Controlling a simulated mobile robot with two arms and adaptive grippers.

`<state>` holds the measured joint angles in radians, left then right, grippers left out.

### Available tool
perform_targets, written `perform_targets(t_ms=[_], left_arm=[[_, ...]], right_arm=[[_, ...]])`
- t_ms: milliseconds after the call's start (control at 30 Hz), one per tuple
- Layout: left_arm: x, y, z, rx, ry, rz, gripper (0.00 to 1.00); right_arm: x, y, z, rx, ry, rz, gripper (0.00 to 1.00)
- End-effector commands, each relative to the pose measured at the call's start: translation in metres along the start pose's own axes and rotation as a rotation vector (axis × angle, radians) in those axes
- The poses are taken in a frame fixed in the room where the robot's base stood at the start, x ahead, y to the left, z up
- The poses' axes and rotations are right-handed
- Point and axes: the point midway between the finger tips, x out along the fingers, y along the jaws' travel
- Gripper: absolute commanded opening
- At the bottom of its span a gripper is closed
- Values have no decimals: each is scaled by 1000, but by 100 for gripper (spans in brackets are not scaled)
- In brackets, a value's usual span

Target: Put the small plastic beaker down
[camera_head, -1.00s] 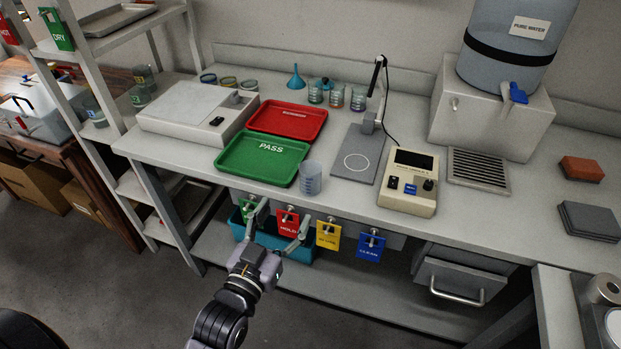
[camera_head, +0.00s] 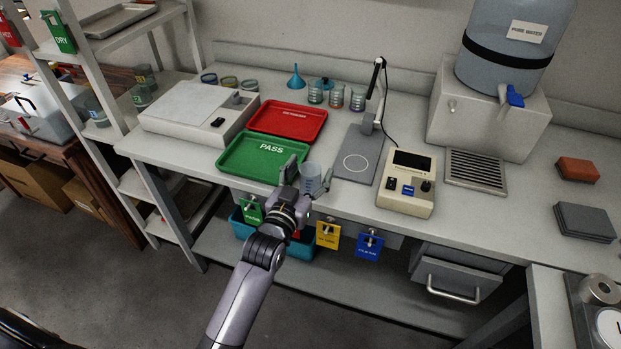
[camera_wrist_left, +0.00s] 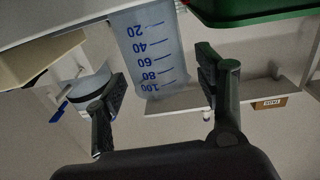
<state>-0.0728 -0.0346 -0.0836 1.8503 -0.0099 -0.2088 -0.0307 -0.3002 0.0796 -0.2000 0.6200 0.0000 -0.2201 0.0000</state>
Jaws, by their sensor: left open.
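The small plastic beaker (camera_head: 311,176) is clear and stands upright on the bench near its front edge, just right of the green PASS tray (camera_head: 233,166). In the left wrist view the beaker (camera_wrist_left: 150,48) shows blue graduation marks and appears upside down. My left gripper (camera_head: 307,175) is open at the beaker, with one finger to each side. In the left wrist view its fingers (camera_wrist_left: 160,80) are apart, with gaps to the beaker's sides. Part of the beaker's base is hidden by the gripper in the head view. My right gripper is not in view.
A red tray (camera_head: 312,124) lies behind the green tray. A stand with a grey base plate (camera_head: 345,172) and a cream meter (camera_head: 406,200) are right of the beaker. Several glass beakers stand at the back. Coloured tags (camera_head: 328,235) hang below the front edge.

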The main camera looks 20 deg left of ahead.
Motion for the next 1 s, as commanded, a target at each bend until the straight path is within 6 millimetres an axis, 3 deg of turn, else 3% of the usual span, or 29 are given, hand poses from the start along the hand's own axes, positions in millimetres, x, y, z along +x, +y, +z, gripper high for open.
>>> perform_targets(t_ms=[333, 1000], left_arm=[[9, 0, 1, 0, -1, 0, 64], [9, 0, 0, 0, -1, 0, 20]], right_arm=[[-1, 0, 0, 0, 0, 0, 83], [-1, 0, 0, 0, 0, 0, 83]])
